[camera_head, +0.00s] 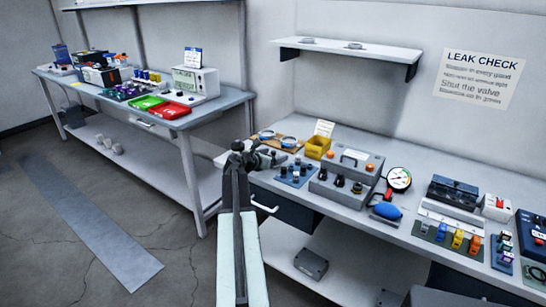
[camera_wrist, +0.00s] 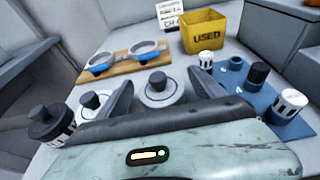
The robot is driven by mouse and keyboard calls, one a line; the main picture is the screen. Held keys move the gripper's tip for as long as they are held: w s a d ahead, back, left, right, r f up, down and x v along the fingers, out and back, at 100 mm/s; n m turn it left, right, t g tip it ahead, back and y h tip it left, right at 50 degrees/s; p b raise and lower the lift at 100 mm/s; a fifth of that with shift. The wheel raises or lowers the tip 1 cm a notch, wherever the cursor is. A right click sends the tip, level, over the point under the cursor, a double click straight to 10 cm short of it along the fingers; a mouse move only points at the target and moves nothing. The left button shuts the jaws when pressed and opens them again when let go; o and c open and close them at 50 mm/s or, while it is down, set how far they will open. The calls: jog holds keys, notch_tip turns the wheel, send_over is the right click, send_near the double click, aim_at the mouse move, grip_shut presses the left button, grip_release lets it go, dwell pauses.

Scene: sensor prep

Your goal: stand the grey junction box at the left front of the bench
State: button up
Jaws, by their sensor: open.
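A dark grey box (camera_head: 310,264) that looks like the junction box lies on the lower shelf under the right-hand bench. The bench top (camera_head: 440,243) is above it, and my gripper is over the left front of that top. My gripper (camera_head: 268,157) is open, well above and to the left of the box. In the wrist view my gripper (camera_wrist: 163,82) has a white round-topped fitting (camera_wrist: 160,90) showing between its fingers. I cannot tell whether the fingers touch it. The grey box does not show in the wrist view.
Black-and-white fittings (camera_wrist: 48,124) stand near the fingers. Behind are a wooden board (camera_wrist: 112,68) with two rings, a yellow bin (camera_head: 317,147) and a blue mat (camera_head: 295,176) with several fittings. A drawer handle (camera_head: 263,206) juts from the front.

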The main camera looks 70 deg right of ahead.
jog(key=shift+r+p, duration=0.3)
jog(key=p+v, duration=0.3)
jog(key=v, duration=0.9)
jog(key=shift+f, duration=0.1)
jog(key=w+a+f+m+t+y, duration=0.1)
jog(key=w+a+f+m+y, duration=0.2)
jog(key=w+a, duration=0.55)
jog(key=w+a+f+m+t+y, duration=0.25)
jog(key=w+a+f, duration=0.3)
jog(key=a, duration=0.65)
jog(key=w+a+f+m+t+y, duration=0.1)
jog(key=w+a+f+m, duration=0.25)
jog(key=w+a, duration=0.6)
jog(key=a+f+m+y, duration=0.2)
jog(key=a+m+y, duration=0.1)
jog(key=a, duration=1.6)
jog(key=a+f+m+y, duration=0.2)
jog(key=a+m+y, duration=0.1)
jog(key=a, duration=1.7)
jog(key=shift+f+g+y, duration=0.35)
jog(key=shift+y, duration=0.5)
